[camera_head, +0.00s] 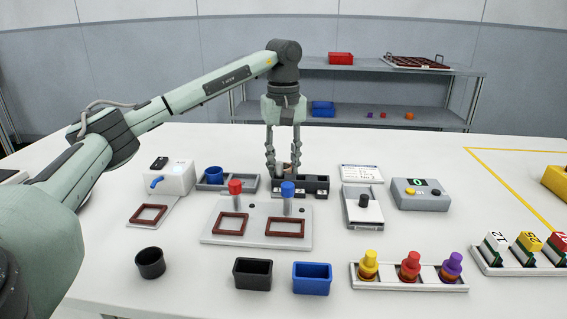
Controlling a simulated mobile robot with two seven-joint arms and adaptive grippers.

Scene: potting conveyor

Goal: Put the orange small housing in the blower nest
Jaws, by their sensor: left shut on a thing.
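My left gripper (284,164) reaches down over the back of the table, its fingers around a small brownish-grey thing (282,168) at the black slotted tray (317,185). The fingers partly hide this thing, and I cannot tell whether it is clear of the tray. A small orange piece (409,116) lies on the lower back shelf; I cannot tell whether it is a housing. The white blower (177,178) with a blue nozzle stands at the left. The empty red-brown frame (150,213) on its plate in front looks like the nest. My right gripper is out of view.
A grey plate (257,241) with two red-brown frames and red and blue knobs stands between the gripper and the front. A black cup (150,263), a black bin (253,274) and a blue bin (312,279) stand at the front. Free table lies between them.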

